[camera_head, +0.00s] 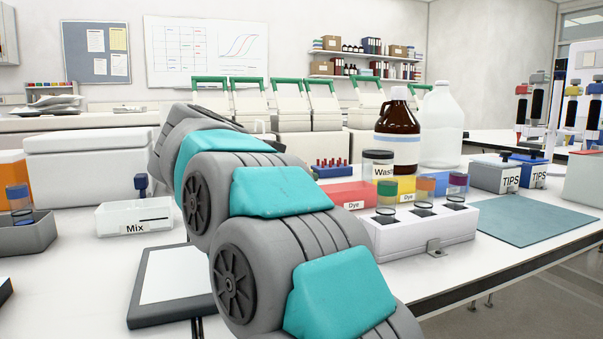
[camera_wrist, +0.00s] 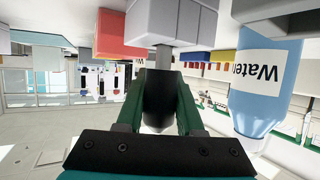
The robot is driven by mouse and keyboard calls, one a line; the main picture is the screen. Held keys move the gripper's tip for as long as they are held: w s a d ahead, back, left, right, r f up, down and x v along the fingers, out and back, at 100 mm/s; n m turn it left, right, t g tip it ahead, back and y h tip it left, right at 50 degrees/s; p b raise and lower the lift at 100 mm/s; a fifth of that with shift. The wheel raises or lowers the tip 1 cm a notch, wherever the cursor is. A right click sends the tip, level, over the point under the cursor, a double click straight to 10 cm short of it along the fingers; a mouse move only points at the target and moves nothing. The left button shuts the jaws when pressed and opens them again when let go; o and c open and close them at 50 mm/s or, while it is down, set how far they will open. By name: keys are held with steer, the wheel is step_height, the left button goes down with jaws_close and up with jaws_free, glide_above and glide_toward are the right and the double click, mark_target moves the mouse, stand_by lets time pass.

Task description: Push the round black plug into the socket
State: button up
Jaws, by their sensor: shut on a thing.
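In the wrist view my gripper (camera_wrist: 160,80) has its two green fingers closed on a dark rounded piece, which looks like the black plug (camera_wrist: 158,100). A short grey shaft (camera_wrist: 163,58) runs from the plug's end up to a pale grey block (camera_wrist: 172,22). I cannot tell whether the shaft goes into the block or only meets it, and no socket opening shows. In the head view my own arm fills the middle, and the gripper, plug and socket are hidden behind it.
A blue bottle labelled Water (camera_wrist: 265,75) stands close to the right of my gripper in the wrist view. The head view shows a white rack (camera_head: 420,235) with coloured-capped vials, a brown bottle (camera_head: 397,120), a Mix tray (camera_head: 118,221) and a dark-framed tablet (camera_head: 172,275). Green-handled machines stand behind.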

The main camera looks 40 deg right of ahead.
steer(key=shift+f, duration=0.65)
steer(key=o, duration=0.9)
steer(key=shift+f, duration=0.1)
steer(key=v, duration=0.6)
steer(key=shift+a+r+p, duration=0.25)
steer(key=shift+r+p, duration=0.05)
steer(key=shift+s+a+r, duration=0.2)
steer(key=shift+s+a, duration=0.05)
steer(key=shift+a, duration=0.25)
